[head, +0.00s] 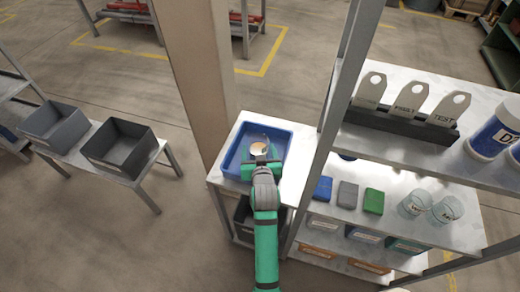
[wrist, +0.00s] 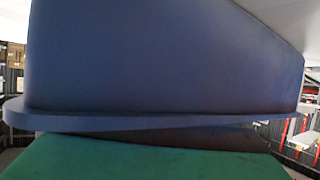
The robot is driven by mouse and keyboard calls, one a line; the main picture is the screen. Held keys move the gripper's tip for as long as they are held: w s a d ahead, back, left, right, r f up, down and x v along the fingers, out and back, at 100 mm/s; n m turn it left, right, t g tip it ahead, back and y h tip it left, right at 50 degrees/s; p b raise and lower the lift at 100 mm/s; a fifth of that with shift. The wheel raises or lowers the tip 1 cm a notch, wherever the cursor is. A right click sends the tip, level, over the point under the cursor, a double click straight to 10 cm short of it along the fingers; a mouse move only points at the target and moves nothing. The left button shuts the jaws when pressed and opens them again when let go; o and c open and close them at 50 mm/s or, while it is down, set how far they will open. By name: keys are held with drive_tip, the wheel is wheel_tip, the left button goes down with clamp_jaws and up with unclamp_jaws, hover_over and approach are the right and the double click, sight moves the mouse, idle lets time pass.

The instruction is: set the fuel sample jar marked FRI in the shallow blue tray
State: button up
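The shallow blue tray (head: 231,158) sits on a white-topped stand. A round jar (head: 258,148) with a pale amber top surface shows inside the tray's outline. Its label is not readable from here, and I cannot tell whether it touches the tray floor. My gripper (head: 260,155) reaches over the near part of the tray, right at the jar. Its fingers are too small and covered to show whether they grip the jar. In the wrist view, the tray's blue outer wall and rim (wrist: 160,60) fill most of the picture, and the jar is hidden.
Two clear jars (head: 416,205) (head: 447,210) stand on the shelf to the right, near blue, grey and green boxes (head: 348,195). A shelf post (head: 333,120) rises close right of the tray. A thick pillar (head: 200,70) stands behind left. Grey bins (head: 120,147) sit on a left table.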

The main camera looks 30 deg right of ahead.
drive_tip(key=shift+r, duration=0.15)
drive_tip(key=shift+s+r, duration=0.1)
drive_tip(key=shift+s, duration=0.05)
drive_tip(key=v, duration=1.1)
drive_tip(key=shift+s+a+r, duration=0.15)
drive_tip(key=shift+s+r, duration=0.05)
drive_tip(key=shift+s, duration=0.05)
drive_tip(key=w+a+m+t+y, duration=0.1)
drive_tip(key=a+m+t+y, duration=0.1)
drive_tip(key=a, duration=0.6)
drive_tip(key=s+a+f+n, duration=0.1)
drive_tip(key=s+a+f, duration=0.3)
drive_tip(key=s+a, duration=0.3)
drive_tip(key=s+a+n+y, duration=0.2)
drive_tip(key=s+a+n, duration=0.1)
drive_tip(key=s, duration=0.8)
drive_tip(key=s+a+n+t+y, duration=0.1)
drive_tip(key=s+a+n+y, duration=0.1)
drive_tip(key=s+a, duration=0.4)
drive_tip(key=s+n, duration=0.1)
drive_tip(key=s, duration=0.4)
drive_tip(key=shift+r, duration=0.3)
